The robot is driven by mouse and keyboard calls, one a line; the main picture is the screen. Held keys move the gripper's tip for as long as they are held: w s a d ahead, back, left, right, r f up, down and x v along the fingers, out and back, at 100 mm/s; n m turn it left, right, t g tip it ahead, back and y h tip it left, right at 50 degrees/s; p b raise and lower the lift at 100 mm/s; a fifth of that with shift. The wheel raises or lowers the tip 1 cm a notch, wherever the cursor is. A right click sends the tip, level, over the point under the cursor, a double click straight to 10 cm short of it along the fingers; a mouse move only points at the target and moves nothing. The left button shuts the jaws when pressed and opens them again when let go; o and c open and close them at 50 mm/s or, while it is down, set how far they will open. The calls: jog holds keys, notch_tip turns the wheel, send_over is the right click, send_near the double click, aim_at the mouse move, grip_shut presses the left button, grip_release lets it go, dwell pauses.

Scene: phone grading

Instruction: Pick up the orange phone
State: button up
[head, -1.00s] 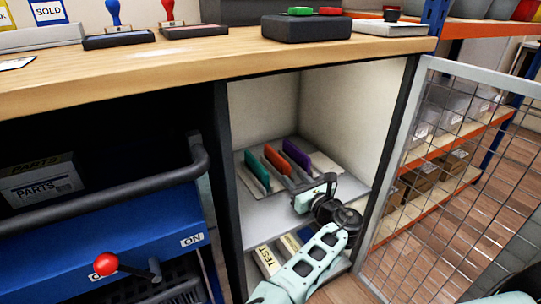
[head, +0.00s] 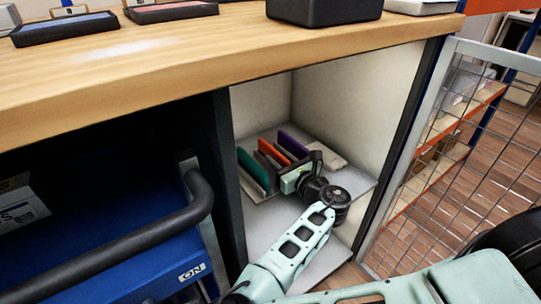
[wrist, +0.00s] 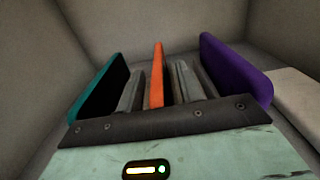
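The orange phone (wrist: 157,75) stands upright on edge between my gripper's two grey fingers in the wrist view. My gripper (wrist: 158,92) is open around it, with a narrow gap showing on each side. The phone's near lower part is hidden by the gripper body. In the head view the orange phone (head: 292,148) shows inside the cabinet, with my gripper (head: 284,168) reaching in to it from the front. A teal phone (wrist: 98,88) stands left of the fingers and a purple phone (wrist: 235,72) stands right of them.
The cabinet's pale walls (head: 350,105) enclose the shelf on the sides and back. The wooden worktop (head: 200,50) lies above it. A mesh door (head: 465,150) stands open at right. A pale flat item (wrist: 300,95) lies right of the purple phone.

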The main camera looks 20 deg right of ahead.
grip_shut()
jog(key=shift+r, duration=0.1)
